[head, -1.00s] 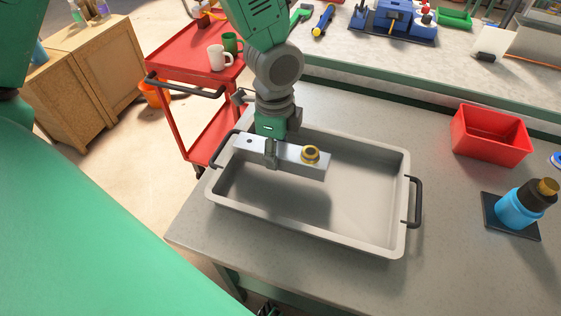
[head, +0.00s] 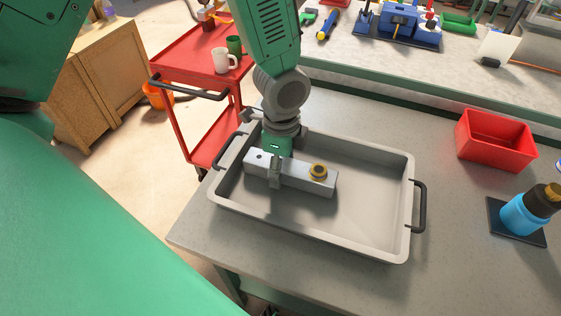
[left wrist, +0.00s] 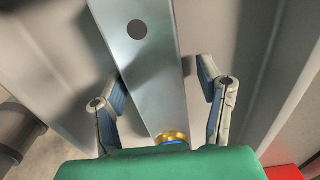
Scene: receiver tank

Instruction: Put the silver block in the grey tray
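The silver block (head: 300,178), a long bar with a dark hole and a brass-coloured round fitting on top, lies inside the grey tray (head: 385,245), toward its left side. It appears to rest on the tray floor. My left gripper (head: 275,170) points down over the block, with fingers on both sides of it. In the left wrist view the block (left wrist: 150,70) runs between the fingers of the gripper (left wrist: 162,90). A gap shows between the block and the right-hand finger, so the gripper looks open. My right gripper is not in view.
The tray stands on a grey workbench (head: 320,285). A red bin (head: 495,140) and a blue bottle (head: 520,215) on a dark pad stand to its right. A red cart (head: 200,60) with mugs is at the left. The tray's right half is clear.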

